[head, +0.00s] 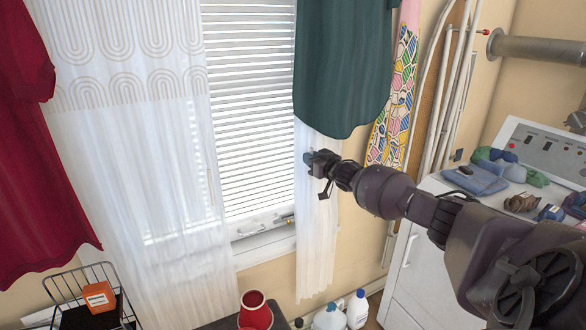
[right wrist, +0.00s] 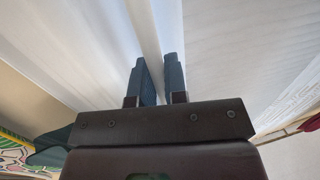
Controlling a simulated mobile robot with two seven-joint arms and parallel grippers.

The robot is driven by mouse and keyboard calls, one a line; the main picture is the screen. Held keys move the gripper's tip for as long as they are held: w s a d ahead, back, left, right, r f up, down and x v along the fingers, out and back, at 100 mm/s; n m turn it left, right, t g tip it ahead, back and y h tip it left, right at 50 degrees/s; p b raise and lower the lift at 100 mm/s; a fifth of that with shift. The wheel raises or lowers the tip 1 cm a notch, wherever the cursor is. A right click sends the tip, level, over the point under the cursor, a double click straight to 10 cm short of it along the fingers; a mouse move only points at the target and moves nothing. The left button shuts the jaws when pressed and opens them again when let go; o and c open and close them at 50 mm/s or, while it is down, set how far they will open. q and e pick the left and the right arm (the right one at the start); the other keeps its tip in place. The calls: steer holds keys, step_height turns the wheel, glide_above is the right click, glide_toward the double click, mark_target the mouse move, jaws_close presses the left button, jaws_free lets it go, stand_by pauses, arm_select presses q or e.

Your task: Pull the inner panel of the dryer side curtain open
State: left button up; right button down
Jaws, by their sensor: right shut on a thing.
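The dryer side curtain is a narrow sheer white panel (head: 316,240) hanging at the right edge of the window. Its upper part is hidden behind a hanging dark green garment. My right gripper (head: 308,158) reaches in from the right to this panel, just below the garment's hem. In the right wrist view, the two dark fingers (right wrist: 160,78) are shut on a fold of the white curtain (right wrist: 148,35). Another white sheer panel (head: 150,170) with a looped pattern hangs over the left part of the window. My left gripper is not in view.
The dark green garment (head: 342,70) hangs right above my right gripper. A red garment (head: 35,160) hangs at the left. The window blind (head: 250,110) shows between the panels. A white dryer (head: 420,270) with clothes on top stands at the right. Bottles (head: 357,308) and a red container (head: 255,312) are below.

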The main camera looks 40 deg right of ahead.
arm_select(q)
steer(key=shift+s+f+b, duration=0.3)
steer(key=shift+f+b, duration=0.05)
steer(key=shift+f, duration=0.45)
arm_select(e)
steer(key=shift+s+d, duration=0.15)
steer(key=shift+d, duration=0.5)
steer(key=shift+s+d, duration=0.15)
steer(key=shift+d, duration=0.45)
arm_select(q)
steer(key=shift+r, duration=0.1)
arm_select(e)
steer(key=c, duration=1.2)
jaws_free()
arm_select(q)
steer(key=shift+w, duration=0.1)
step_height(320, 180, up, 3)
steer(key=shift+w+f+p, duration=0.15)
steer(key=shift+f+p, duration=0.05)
steer(key=shift+p, duration=0.9)
arm_select(e)
steer(key=s, duration=1)
steer(key=shift+s+a, duration=0.2)
steer(key=shift+s, duration=0.2)
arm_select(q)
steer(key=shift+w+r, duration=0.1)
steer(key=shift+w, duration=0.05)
